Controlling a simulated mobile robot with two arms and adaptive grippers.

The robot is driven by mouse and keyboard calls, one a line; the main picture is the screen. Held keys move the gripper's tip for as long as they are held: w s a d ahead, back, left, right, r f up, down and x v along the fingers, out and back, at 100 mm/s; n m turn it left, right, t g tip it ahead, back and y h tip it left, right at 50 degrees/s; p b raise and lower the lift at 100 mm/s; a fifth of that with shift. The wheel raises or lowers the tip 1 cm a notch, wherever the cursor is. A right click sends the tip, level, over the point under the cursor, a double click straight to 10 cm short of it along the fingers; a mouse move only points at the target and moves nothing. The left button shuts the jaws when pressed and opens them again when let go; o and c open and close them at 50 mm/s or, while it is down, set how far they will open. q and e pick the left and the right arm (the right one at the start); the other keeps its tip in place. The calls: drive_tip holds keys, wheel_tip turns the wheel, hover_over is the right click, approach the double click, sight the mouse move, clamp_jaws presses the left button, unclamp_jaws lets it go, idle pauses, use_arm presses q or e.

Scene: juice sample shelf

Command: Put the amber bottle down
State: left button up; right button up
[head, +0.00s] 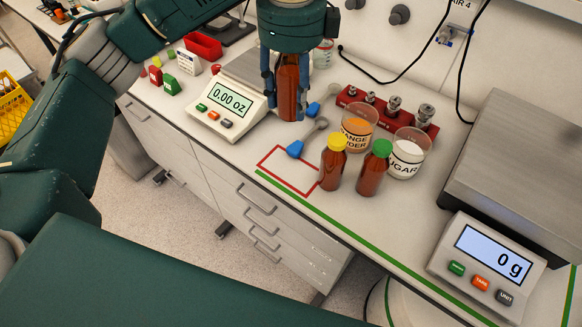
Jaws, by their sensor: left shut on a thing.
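My left gripper (286,106) points down over the bench and is shut on an amber bottle (289,88). The bottle is upright between the two fingers. Its top is hidden by the gripper, and I cannot tell whether its base touches the bench. A red outlined rectangle (264,165) is marked on the bench, nearer the front edge than the held bottle. An amber bottle with a yellow cap (332,168) stands at the rectangle's right side. Another with a green cap (373,173) stands just right of that. My right gripper is not in view.
A small scale (226,108) reading 0.00 oz stands left of the held bottle. Spoons with blue handles (296,148) lie nearby. Orange powder (359,128) and sugar (407,153) beakers, a red weight block (350,94) and a large scale (487,262) stand to the right.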

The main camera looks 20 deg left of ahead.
use_arm(q)
drive_tip(key=shift+f, duration=0.4)
wheel_tip(320, 180, down, 14)
drive_tip(key=shift+f+p, duration=0.15)
drive_tip(key=shift+p, duration=0.8)
drive_tip(key=shift+w+f+p, duration=0.1)
drive_tip(key=shift+f+p, duration=0.25)
drive_tip(key=shift+f, duration=2.05)
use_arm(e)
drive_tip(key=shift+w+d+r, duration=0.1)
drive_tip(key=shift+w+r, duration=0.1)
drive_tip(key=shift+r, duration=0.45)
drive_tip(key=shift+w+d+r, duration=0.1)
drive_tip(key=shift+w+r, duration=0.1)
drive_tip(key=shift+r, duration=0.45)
use_arm(q)
drive_tip(key=o, duration=1.5)
drive_tip(key=shift+f, duration=0.1)
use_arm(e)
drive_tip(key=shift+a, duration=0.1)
